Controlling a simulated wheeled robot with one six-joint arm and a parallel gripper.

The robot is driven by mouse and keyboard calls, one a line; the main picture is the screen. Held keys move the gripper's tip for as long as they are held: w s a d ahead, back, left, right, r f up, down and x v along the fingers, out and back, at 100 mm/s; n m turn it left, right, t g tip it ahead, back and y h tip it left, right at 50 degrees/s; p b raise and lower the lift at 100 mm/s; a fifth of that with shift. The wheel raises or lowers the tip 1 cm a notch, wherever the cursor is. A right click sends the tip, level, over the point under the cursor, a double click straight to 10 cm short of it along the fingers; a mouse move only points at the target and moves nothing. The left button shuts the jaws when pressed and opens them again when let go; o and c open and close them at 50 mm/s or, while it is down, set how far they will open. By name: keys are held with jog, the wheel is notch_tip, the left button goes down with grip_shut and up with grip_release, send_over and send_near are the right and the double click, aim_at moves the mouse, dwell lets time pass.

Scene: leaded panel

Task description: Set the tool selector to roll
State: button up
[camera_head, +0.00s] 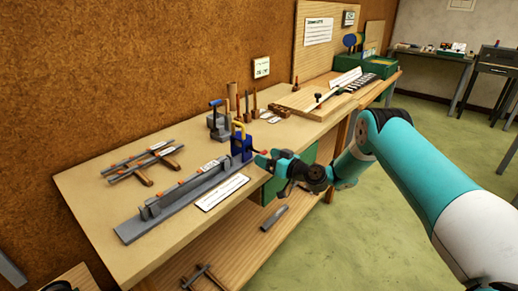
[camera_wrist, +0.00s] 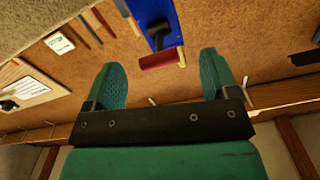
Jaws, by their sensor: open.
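A blue tool block (camera_head: 240,143) with a yellow upper part stands on the workbench, beside a long grey rail (camera_head: 185,203). In the wrist view the blue block (camera_wrist: 170,16) shows at the top, with a black lever-like part (camera_wrist: 157,34) and a dark red bar (camera_wrist: 160,61). Which of these is the tool selector, and its setting, I cannot tell; no "roll" marking is legible. My gripper (camera_head: 264,160) is just right of the blue block. In the wrist view my gripper (camera_wrist: 162,80) is open and empty, its green fingers either side of the red bar, apparently not touching it.
The workbench (camera_head: 95,187) carries clamps with orange handles (camera_head: 143,165) at the left, a small grey vise-like tool (camera_head: 218,122) behind the block, and a white label strip (camera_head: 221,192) in front. A brown wall runs behind. The floor (camera_head: 385,225) at the right is clear.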

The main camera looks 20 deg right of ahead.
aim_at(255, 151)
jog(key=shift+x, duration=2.1)
jog(key=shift+c, duration=0.4)
jog(key=c, duration=0.8)
jog(key=shift+o, duration=0.2)
